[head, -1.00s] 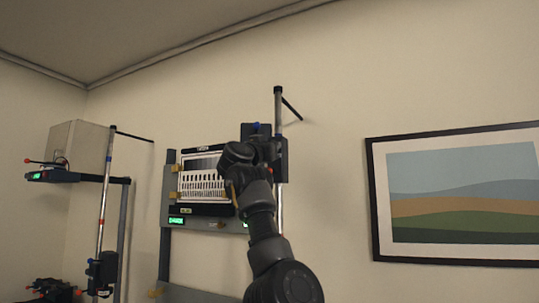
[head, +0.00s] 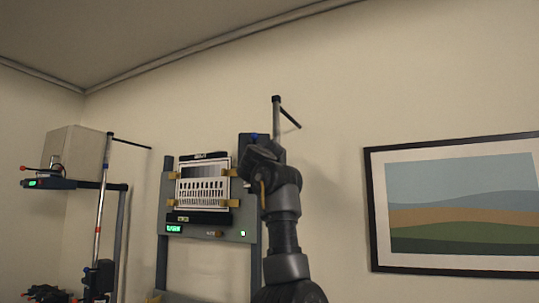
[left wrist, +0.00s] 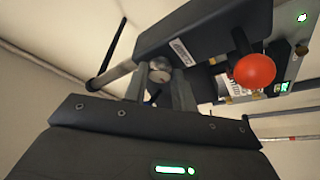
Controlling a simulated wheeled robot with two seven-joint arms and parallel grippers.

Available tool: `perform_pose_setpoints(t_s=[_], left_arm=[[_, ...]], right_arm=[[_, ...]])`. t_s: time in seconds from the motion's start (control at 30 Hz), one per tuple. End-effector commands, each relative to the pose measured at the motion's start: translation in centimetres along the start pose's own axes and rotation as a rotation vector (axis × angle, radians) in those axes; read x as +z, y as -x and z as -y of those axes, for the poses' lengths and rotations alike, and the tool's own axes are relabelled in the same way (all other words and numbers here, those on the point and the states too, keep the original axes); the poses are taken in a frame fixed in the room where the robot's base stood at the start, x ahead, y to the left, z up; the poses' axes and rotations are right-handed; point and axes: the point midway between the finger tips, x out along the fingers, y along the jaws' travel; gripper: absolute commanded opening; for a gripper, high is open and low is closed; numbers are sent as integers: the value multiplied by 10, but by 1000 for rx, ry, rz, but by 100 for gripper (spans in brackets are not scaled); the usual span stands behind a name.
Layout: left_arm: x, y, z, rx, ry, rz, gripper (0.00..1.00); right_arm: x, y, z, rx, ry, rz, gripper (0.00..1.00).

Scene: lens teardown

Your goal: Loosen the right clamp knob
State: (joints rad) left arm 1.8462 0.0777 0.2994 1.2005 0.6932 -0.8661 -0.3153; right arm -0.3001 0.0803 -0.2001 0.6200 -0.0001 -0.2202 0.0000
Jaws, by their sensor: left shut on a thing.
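In the left wrist view, the fingers of my left gripper (left wrist: 160,90) are shut on a round silver clamp knob (left wrist: 160,69) below the dark block (left wrist: 205,35). A red ball handle (left wrist: 254,71) sticks out to the right of the fingers, apart from them. My right gripper is not in view.
A chart panel (head: 203,190) with gold clips and a green readout (head: 174,229) stands left of my arm. A left post (head: 101,215) and a shelf with a red-knobbed device (head: 48,184) are farther left. A framed picture (head: 455,209) hangs right; the wall between is clear.

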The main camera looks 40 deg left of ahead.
Motion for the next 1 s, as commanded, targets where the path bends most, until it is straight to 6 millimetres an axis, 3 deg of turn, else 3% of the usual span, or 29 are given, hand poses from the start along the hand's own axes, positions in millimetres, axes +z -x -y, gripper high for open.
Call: perform_pose_setpoints(t_s=[0.73, 0.77, 0.9, 1.0], left_arm=[[0, 0, -1, -32, 79, 1, 4], [0, 0, -1, -32, 79, 1, 29], [0, 0, -1, -32, 78, 0, 48], [0, 0, 0, -32, 78, 0, 49]], right_arm=[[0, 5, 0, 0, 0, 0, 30], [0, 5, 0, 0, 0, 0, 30], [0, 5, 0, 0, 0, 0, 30], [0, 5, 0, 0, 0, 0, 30]])
